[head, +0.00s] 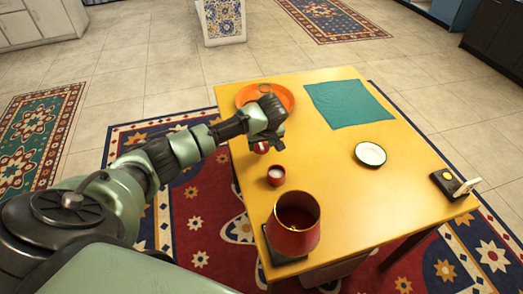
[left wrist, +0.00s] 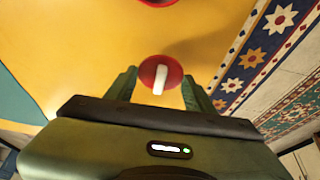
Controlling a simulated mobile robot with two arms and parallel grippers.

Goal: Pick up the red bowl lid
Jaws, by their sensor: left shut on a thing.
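The red bowl lid (left wrist: 147,72) is a small red disc with a white bar-shaped handle. In the left wrist view it sits between the fingers of my left gripper (left wrist: 161,88), which is shut on it. In the head view my left gripper (head: 268,138) is over the left part of the yellow table, with the red lid (head: 261,147) partly showing beneath it. I cannot tell how far the lid is above the table. A small red bowl (head: 276,176) with a white inside stands just nearer to me. My right gripper is in neither view.
A tall red pot (head: 293,240) stands on a dark base at the table's near edge. An orange tray (head: 244,94) is behind my gripper, beside a teal cloth (head: 348,104). A white dish (head: 370,153) and a dark box (head: 444,182) are to the right. The table's middle is clear.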

